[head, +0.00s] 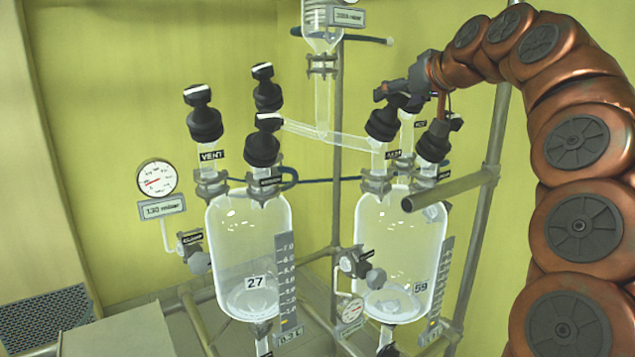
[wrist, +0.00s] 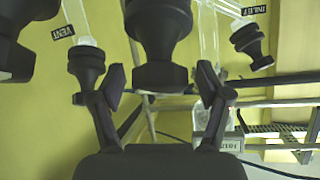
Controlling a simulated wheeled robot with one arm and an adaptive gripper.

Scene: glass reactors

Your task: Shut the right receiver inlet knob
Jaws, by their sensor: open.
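The right receiver (head: 392,245) is a clear glass vessel with several black knobs on top. Its front-left knob (head: 384,123), at the end of the slanting glass tube, appears to be the inlet knob. My gripper (head: 392,94) is at the top of that knob. In the wrist view, my gripper (wrist: 160,82) is open, with one finger on each side of a black knob (wrist: 157,42). That knob's label is hidden, and I cannot tell whether the fingers touch it.
In the wrist view a knob by a VENT label (wrist: 87,62) stands close to the left finger, and a knob by an INLET label (wrist: 251,42) is farther right. The left receiver (head: 248,250) and a horizontal metal bar (head: 450,190) stand nearby.

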